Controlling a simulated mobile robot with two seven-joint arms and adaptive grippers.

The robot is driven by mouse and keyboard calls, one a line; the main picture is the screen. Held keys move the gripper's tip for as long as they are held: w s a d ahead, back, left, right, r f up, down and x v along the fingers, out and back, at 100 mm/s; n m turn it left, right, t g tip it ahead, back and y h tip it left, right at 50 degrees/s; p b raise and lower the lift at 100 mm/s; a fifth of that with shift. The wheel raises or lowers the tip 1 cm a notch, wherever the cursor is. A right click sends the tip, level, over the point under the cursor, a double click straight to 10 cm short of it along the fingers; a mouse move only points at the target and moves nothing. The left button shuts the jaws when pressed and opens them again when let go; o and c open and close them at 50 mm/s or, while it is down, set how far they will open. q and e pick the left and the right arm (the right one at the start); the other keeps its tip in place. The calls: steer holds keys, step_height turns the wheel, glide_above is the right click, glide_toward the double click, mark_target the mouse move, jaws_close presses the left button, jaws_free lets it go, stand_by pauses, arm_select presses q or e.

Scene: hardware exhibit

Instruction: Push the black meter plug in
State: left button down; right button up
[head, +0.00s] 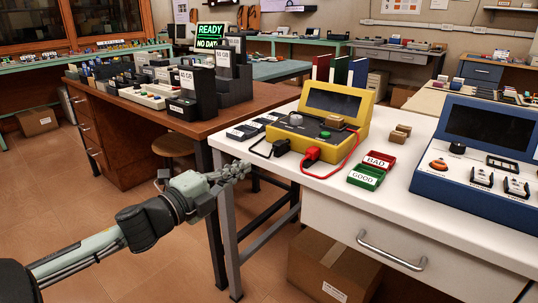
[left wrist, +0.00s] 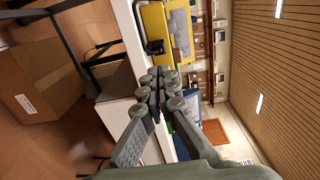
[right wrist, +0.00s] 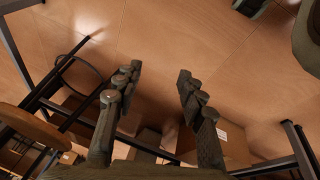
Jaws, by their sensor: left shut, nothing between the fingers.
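The yellow meter (head: 352,109) with a dark screen stands near the left end of the white table (head: 398,208). The black plug (head: 281,147) is at its front face, with a black lead looping left; how deep it sits cannot be told. The red plug (head: 311,155) with a red lead is to its right. My left gripper (head: 243,169) is shut and empty, left of the black plug and off the table's front edge. In the left wrist view the shut fingers (left wrist: 161,88) point toward the meter (left wrist: 154,22) and black plug (left wrist: 155,47). My right gripper (right wrist: 158,82) is open and empty above the floor.
Red BAD (head: 379,160) and green GOOD (head: 365,177) trays lie right of the red plug. A blue device (head: 478,150) stands farther right. A brown table (head: 199,124) with black stands is at the left. A cardboard box (head: 333,268) sits under the white table. Floor at front left is clear.

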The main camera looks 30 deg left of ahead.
mark_target(275, 148)
arm_select(q)
steer(key=w, duration=0.8)
steer(key=shift+w+d+b, duration=0.1)
steer(key=shift+d+b, duration=0.2)
steer(key=shift+w+d, duration=0.1)
steer(key=shift+w, duration=0.7)
arm_select(e)
steer(key=shift+s+d+r, duration=0.1)
steer(key=shift+d+r, duration=0.05)
steer(key=shift+r, duration=0.4)
steer(key=shift+d+r, duration=0.1)
steer(key=shift+r, duration=0.45)
arm_select(q)
steer(key=shift+w+r+p, duration=0.15)
steer(key=shift+w+p, duration=0.4)
steer(key=shift+w, duration=0.8)
arm_select(e)
steer(key=shift+w+a+f, duration=0.1)
steer(key=shift+w+f, duration=0.9)
steer(key=shift+f, duration=0.2)
arm_select(q)
steer(key=shift+s+f, duration=0.1)
steer(key=shift+f, duration=0.1)
